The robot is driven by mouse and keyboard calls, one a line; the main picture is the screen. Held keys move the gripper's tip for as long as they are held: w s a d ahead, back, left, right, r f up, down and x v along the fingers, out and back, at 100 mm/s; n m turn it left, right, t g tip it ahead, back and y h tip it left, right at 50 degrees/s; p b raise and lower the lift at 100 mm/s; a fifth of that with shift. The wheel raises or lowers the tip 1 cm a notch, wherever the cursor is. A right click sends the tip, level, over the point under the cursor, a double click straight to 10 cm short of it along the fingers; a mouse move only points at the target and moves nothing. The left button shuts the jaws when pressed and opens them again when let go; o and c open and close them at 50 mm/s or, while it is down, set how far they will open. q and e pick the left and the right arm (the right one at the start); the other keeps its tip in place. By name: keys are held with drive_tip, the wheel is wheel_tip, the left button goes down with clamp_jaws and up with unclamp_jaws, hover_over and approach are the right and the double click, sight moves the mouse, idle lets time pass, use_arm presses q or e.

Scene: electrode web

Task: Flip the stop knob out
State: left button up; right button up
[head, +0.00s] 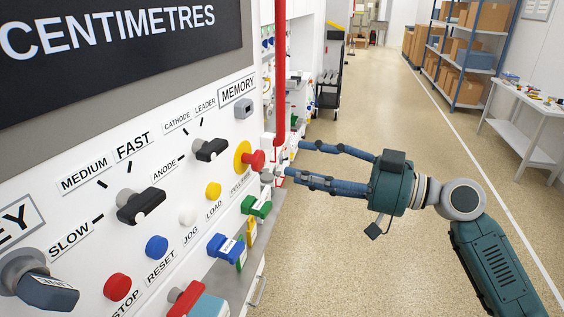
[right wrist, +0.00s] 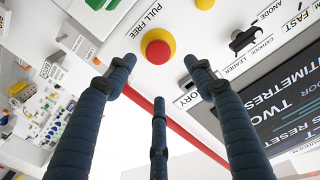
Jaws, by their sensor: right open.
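The stop knob (head: 254,160) is a red mushroom head on a round yellow plate (head: 241,156), on the white panel's right part. In the right wrist view the red knob (right wrist: 158,51) shows face-on beside a "PULL FREE" label (right wrist: 143,20). My right gripper (head: 288,162) is open and empty, its blue fingers pointing at the panel just right of the knob. In the wrist view its fingers (right wrist: 157,75) are spread around the knob's line of sight, and I see no contact. My left gripper is not in view.
Black selector knobs (head: 140,206) and a flat red button (head: 117,286) labelled STOP sit left on the panel. A red vertical pipe (head: 280,75) stands close behind the gripper's fingertips. Coloured tags (head: 226,247) lie below. The floor at right is open.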

drive_tip(key=shift+v, duration=2.55)
